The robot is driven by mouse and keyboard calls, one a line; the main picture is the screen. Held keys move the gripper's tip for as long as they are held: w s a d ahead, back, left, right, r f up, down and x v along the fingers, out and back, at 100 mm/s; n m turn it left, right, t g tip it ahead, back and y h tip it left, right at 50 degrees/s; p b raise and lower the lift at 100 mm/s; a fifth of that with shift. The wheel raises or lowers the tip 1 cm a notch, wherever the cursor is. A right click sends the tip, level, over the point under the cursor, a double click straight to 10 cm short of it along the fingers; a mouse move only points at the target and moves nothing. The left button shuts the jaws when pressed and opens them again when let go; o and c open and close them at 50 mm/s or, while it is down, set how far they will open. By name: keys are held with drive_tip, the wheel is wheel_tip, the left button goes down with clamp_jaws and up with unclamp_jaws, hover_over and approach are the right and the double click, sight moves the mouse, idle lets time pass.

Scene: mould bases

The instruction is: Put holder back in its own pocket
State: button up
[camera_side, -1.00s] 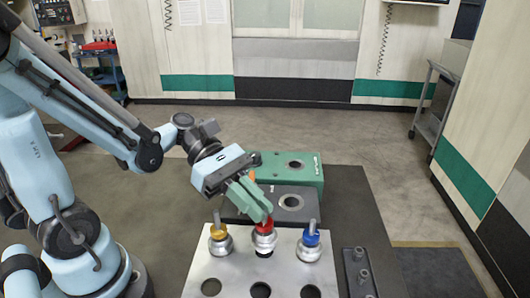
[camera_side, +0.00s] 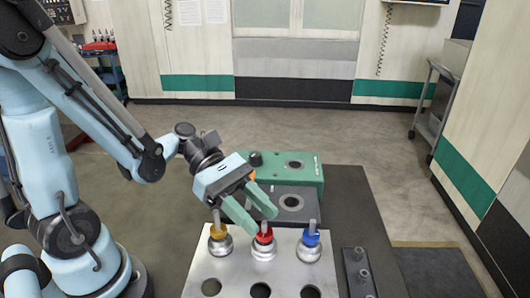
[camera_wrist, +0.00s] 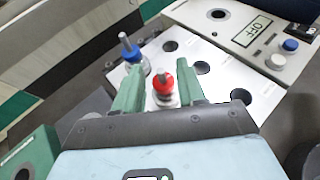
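The red-collared holder (camera_side: 264,240) stands upright in the middle of the back row of the silver plate (camera_side: 237,278), seated over its pocket. It also shows in the wrist view (camera_wrist: 162,88), between the fingers. My gripper (camera_side: 263,222) is open, its green fingers on either side of the red holder's top and apart from it as far as I can see. A yellow-collared holder (camera_side: 219,236) stands to its left and a blue-collared one (camera_side: 311,242) to its right. The front row's pockets are empty. The red holder's lower part inside the plate is hidden.
A green block (camera_side: 305,172) and a dark grey block (camera_side: 248,213) with a ring stand behind the plate. A dark rail with pegs (camera_side: 358,273) lies right of it. The wrist view shows a control panel (camera_wrist: 225,30) with knobs beyond the plate.

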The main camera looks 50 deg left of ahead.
drive_tip(key=shift+a, duration=0.1)
drive_tip(key=v, duration=0.7)
drive_tip(key=shift+a, duration=0.15)
drive_tip(key=shift+r, duration=0.1)
